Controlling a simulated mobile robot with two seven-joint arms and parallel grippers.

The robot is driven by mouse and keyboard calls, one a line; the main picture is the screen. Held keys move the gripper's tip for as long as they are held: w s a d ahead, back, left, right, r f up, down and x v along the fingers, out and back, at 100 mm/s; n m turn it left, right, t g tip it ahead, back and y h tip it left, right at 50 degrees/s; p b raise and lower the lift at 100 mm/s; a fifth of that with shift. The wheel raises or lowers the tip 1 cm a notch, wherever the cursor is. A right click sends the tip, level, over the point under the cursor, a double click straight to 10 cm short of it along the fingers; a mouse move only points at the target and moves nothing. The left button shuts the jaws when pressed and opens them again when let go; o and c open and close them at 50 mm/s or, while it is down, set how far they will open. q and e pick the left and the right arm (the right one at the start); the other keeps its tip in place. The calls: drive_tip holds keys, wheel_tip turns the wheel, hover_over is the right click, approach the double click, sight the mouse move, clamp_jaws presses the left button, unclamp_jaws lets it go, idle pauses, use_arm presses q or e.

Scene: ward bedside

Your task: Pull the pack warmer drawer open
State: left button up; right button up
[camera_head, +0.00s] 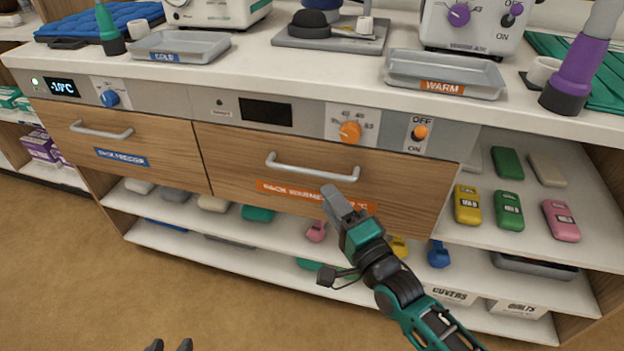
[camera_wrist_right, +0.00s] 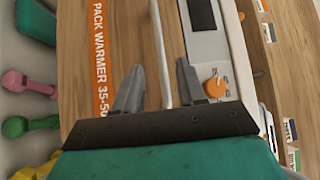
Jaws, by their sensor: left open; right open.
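The pack warmer drawer (camera_head: 235,165) is the wooden front with an orange label, under the counter, and it looks shut. Its silver bar handle (camera_head: 312,170) runs across the upper front. My right gripper (camera_head: 340,200) is open in front of the drawer, just below the handle's right part, covering some of the label. In the right wrist view the handle (camera_wrist_right: 160,50) runs between the two spread fingers of the right gripper (camera_wrist_right: 158,82); I cannot tell whether they touch it. Only the fingertips of my left gripper (camera_head: 169,345) show, low over the floor, open and empty.
A pack freezer drawer (camera_head: 110,145) with its own handle is to the left. Above the warmer drawer is a control panel with an orange knob (camera_head: 350,132) and a switch (camera_head: 420,132). Open shelves (camera_head: 500,225) with coloured packs lie right and below. The floor (camera_head: 80,270) in front is clear.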

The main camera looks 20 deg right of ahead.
drive_tip(key=b+x, duration=0.1)
drive_tip(key=x, duration=0.7)
clamp_jaws()
idle(0.5)
